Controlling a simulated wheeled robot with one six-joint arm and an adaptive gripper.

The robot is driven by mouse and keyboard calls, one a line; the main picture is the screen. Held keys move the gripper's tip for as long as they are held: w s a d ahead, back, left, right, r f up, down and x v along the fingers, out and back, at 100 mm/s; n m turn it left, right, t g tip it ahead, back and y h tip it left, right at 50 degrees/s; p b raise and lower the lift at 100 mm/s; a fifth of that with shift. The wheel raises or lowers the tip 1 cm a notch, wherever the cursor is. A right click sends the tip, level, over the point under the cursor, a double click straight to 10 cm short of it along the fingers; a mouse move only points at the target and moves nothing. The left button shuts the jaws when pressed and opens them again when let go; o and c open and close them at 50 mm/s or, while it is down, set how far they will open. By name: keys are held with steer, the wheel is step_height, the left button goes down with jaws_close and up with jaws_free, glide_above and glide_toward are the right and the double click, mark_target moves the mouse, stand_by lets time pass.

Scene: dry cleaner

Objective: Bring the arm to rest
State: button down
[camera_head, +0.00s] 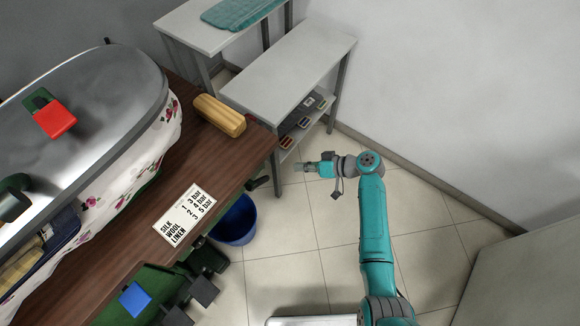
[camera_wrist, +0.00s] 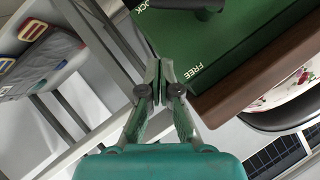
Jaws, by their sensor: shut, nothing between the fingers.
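My gripper (camera_head: 302,167) is at the end of my teal arm, over the floor in the middle of the head view. It points left, toward the gap between the wooden table and the grey shelf unit. In the wrist view my gripper (camera_wrist: 159,82) shows its two fingers together, with nothing between them. The fingertips appear in front of the edge of a green panel (camera_wrist: 215,45) marked "FREE"; I cannot tell the exact distance.
The brown wooden table (camera_head: 150,222) bears a metal ironing surface, a wooden block (camera_head: 219,115) and a printed sign (camera_head: 182,215). A blue bucket (camera_head: 236,222) stands on the floor. A grey shelf unit (camera_head: 290,70) stands behind.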

steer(key=shift+s+d+r, duration=0.15)
steer(key=shift+d+r, duration=0.05)
steer(key=shift+d, duration=0.3)
steer(key=s+d+f+m+t+h, duration=0.25)
steer(key=s+f, duration=0.25)
steer(key=s, duration=0.4)
steer(key=s+d+f+m+t+h, duration=0.25)
steer(key=s+f+h, duration=0.2)
steer(key=s, duration=0.45)
steer(key=s+d+r+m+h, duration=0.1)
steer(key=s+d, duration=0.1)
steer(key=s, duration=0.5)
steer(key=s+d+r+m+t+h, duration=0.1)
steer(key=s+d+r+t+h, duration=0.25)
steer(key=s+r, duration=0.65)
steer(key=s+d+r+t, duration=0.1)
steer(key=s+r, duration=0.3)
steer(key=r, duration=0.5)
steer(key=s+d+r+t, duration=0.1)
steer(key=s+r, duration=0.3)
steer(key=r, duration=0.5)
steer(key=shift+r+t, duration=0.3)
steer(key=shift+t, duration=0.15)
